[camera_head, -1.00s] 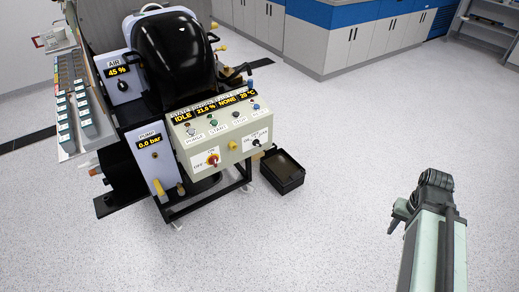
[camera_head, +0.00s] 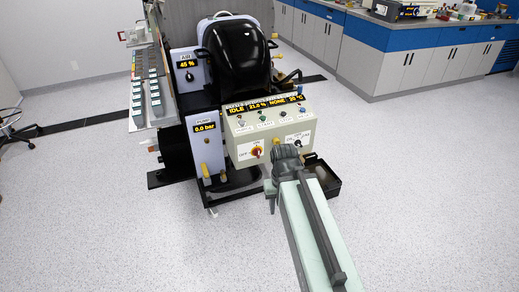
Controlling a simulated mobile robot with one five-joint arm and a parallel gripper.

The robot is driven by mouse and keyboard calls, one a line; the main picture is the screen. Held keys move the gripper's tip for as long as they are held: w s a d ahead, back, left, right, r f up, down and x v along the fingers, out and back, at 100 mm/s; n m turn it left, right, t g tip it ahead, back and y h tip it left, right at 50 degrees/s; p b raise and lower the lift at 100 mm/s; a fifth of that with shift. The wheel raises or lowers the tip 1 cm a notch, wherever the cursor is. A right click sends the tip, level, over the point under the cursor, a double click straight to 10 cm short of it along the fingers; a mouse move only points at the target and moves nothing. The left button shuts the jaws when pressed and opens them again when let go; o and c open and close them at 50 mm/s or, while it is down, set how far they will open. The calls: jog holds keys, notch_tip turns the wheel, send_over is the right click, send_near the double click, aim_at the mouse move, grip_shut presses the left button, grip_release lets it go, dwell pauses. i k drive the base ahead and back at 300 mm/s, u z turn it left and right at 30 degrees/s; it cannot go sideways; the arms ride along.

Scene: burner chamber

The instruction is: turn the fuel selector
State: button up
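The burner control box (camera_head: 240,155) is a pale panel on the front of the machine. A small black knob (camera_head: 298,143) with lettering around it sits at its right side and looks like the fuel selector; its label is too small to read surely. The display above reads IDLE and NONE. A red and yellow switch (camera_head: 257,152) marked OFF and ON sits to the left. My gripper (camera_head: 272,192) is at the end of my arm, in front of the box's lower right part and just below the black knob in the picture. Its fingers are not clear, and no contact can be made out.
A dark open tray (camera_head: 328,185) lies on the floor right of the box, partly behind my arm. The pump panel (camera_head: 206,145) stands left of the box, with the AIR panel (camera_head: 187,75) above. Grey cabinets (camera_head: 350,50) line the back. Floor is clear in front.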

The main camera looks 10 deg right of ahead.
aim_at(297, 142)
jog(key=u, duration=0.6)
jog(key=i, duration=1.05)
jog(key=z, duration=0.05)
